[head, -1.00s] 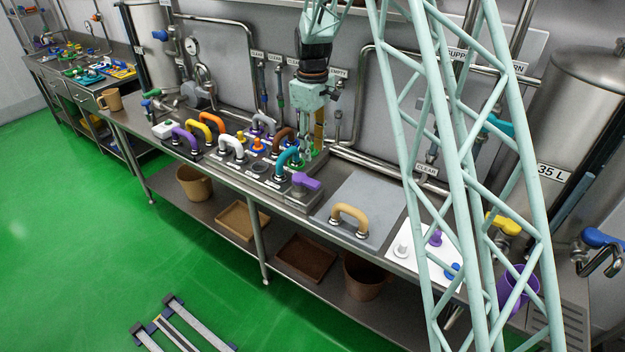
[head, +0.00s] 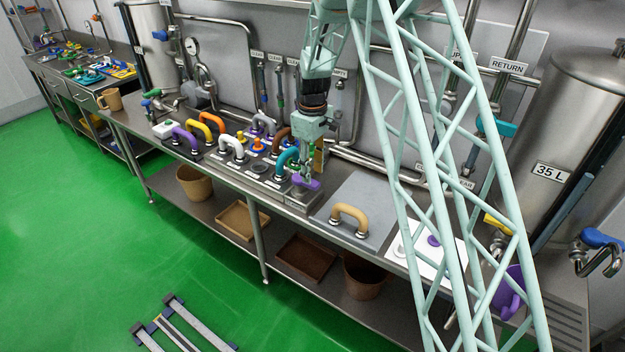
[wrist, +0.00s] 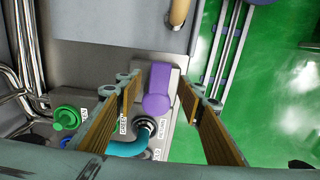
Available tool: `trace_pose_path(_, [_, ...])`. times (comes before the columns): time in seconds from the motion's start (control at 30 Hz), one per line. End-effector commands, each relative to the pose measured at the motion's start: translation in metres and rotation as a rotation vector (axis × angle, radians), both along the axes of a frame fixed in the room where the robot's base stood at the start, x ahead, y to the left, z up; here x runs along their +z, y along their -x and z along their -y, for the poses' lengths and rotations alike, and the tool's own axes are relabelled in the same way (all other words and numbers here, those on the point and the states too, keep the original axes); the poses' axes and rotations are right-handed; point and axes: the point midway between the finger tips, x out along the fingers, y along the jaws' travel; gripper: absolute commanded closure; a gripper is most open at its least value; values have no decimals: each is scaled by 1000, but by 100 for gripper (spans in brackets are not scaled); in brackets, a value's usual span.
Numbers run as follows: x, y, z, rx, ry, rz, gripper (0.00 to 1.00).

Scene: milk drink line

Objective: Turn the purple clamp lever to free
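The purple clamp lever (head: 312,185) sits on a metal block at the right end of the row of coloured handles. It also shows in the wrist view as a purple lever (wrist: 159,88), its long part reaching up the picture from a rounder end. My gripper (head: 304,179) is right over it, pointing down. In the wrist view my gripper (wrist: 160,95) is open, with one finger on each side of the lever and gaps visible. In the head view the fingers hide part of the lever.
A teal handle (head: 286,160) stands close left of the lever; it also shows in the wrist view (wrist: 126,146) near a green knob (wrist: 66,117). A tan handle (head: 349,213) stands on a grey plate to the right. Pipes run along the wall behind.

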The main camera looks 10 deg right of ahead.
Motion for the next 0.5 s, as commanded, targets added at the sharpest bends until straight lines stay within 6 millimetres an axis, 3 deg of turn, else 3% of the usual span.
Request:
trace_pose_path(0.2, [-25, 0, 0, 0, 0, -1, 65])
trace_pose_path(0.5, [-39, 0, 0, 0, 0, 0, 65])
